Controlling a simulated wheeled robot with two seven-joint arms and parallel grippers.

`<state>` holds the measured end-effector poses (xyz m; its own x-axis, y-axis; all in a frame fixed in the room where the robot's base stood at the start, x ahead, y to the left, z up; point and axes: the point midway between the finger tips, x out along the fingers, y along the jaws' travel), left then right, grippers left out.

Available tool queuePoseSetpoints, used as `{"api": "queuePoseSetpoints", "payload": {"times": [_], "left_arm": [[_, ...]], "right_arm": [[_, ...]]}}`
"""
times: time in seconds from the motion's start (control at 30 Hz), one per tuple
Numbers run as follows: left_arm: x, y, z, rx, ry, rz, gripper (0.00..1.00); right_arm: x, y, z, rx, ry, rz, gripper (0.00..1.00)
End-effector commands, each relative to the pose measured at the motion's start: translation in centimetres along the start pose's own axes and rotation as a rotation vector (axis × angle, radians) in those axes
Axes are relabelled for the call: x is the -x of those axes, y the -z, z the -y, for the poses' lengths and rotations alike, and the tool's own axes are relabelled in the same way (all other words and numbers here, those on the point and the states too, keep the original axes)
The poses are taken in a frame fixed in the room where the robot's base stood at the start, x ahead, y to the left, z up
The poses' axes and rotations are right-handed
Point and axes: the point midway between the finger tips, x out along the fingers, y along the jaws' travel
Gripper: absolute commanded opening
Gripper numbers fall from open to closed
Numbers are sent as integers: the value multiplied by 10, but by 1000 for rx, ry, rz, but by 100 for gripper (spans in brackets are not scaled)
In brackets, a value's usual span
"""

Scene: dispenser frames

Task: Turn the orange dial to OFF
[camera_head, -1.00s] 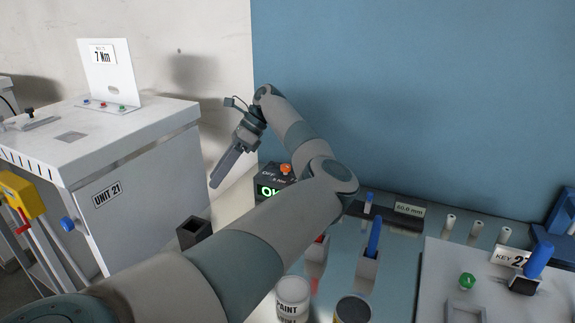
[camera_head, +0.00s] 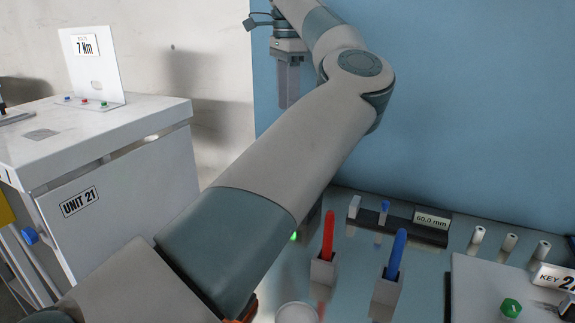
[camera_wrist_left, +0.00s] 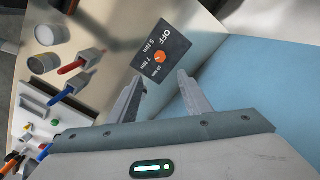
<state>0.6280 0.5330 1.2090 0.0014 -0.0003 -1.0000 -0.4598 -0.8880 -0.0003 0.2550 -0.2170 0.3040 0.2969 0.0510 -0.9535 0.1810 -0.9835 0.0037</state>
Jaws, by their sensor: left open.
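The orange dial (camera_wrist_left: 159,57) sits on a dark box face (camera_wrist_left: 151,72) marked OFF, 5 Nm, 7 Nm and a further Nm label in the left wrist view. I cannot tell which mark the dial points to. My left gripper (camera_wrist_left: 160,79) is open and empty, its two fingers apart with the dial beyond and between their tips, not touching it. In the head view my left gripper (camera_head: 289,100) points down in front of the blue wall. My left arm hides the dial there; a small green glow shows by the arm's lower edge. My right gripper is not in view.
A white cabinet labelled UNIT 21 (camera_head: 130,190) with a 7 Nm sign (camera_head: 86,46) stands left. On the bench are a red-handled tool (camera_head: 328,235), a blue-handled tool (camera_head: 396,255), a 60.0 mm rack (camera_head: 400,228), several white pegs and a KEY panel (camera_head: 490,290). The blue wall (camera_head: 480,110) closes the back.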

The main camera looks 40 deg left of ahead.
Motion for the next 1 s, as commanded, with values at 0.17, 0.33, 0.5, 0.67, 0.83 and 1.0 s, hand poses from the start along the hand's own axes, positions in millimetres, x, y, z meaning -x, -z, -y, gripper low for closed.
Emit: {"api": "queuePoseSetpoints", "payload": {"times": [0.17,0.33,0.5,0.67,0.83,1.0], "left_arm": [[-5,0,0,0,-1,2,44],[-18,0,0,0,-1,2,44],[-41,0,0,0,-3,3,44],[-69,0,0,1,-2,3,44],[-100,0,0,1,-3,3,44],[-130,-1,0,0,-3,3,44]], "right_arm": [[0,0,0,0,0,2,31],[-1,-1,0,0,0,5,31],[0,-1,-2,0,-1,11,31],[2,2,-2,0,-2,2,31],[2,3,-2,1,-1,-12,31],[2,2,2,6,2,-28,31]]}}
